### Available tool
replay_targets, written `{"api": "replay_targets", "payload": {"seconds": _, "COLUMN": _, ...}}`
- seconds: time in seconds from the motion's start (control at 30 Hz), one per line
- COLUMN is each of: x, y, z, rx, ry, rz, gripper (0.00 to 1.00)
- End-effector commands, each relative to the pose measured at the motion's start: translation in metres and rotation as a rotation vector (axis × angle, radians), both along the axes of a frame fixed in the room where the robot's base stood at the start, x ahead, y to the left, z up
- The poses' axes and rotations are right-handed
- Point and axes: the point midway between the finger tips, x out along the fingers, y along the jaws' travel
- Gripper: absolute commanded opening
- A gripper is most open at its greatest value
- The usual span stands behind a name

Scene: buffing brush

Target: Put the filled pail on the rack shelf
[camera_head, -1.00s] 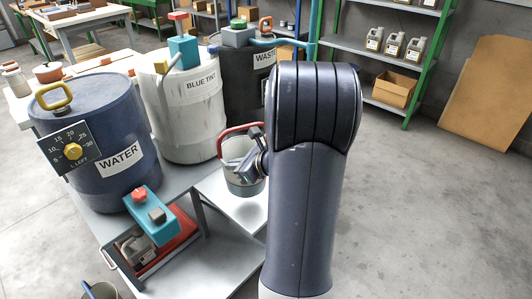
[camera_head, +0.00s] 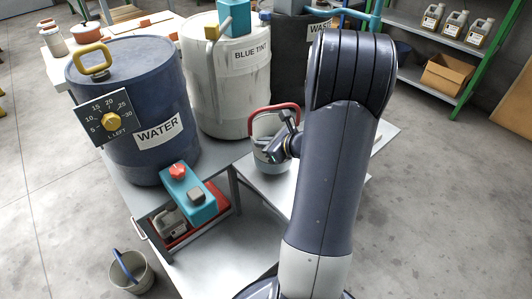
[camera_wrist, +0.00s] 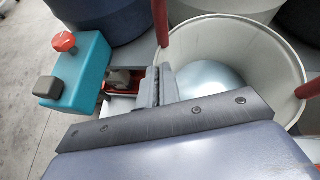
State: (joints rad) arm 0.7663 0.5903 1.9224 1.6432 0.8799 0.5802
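The pail (camera_head: 270,159) is grey-white with a raised red bail handle and stands upright in front of the drums in the head view. The wrist view shows the pail (camera_wrist: 236,38) from above, with a smooth pale blue surface low inside. My gripper (camera_head: 274,153) is at the pail's near side. In the wrist view the fingers of my gripper (camera_wrist: 158,88) are close together at its rim, one outside and one inside, and look shut on the wall. I cannot tell whether the pail's bottom touches the surface below. The rack (camera_head: 440,78), green and grey, is at the upper right.
A blue WATER drum (camera_head: 130,110), a white BLUE TINT drum (camera_head: 225,85) and a dark WASTE drum (camera_head: 290,70) stand behind. A teal box with a red knob (camera_head: 188,192) is left of the pail. The floor at right is clear.

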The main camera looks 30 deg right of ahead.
Motion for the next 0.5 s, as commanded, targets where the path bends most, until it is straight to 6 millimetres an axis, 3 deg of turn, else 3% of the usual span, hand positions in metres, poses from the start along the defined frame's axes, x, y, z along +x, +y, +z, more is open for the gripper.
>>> {"api": "replay_targets", "payload": {"seconds": 0.3, "x": 0.000, "y": 0.000, "z": -0.034, "rx": 0.000, "ry": -0.003, "rz": 0.001, "gripper": 0.00}}
{"api": "replay_targets", "payload": {"seconds": 0.5, "x": 0.001, "y": 0.000, "z": -0.034, "rx": -0.002, "ry": -0.005, "rz": 0.002, "gripper": 0.00}}
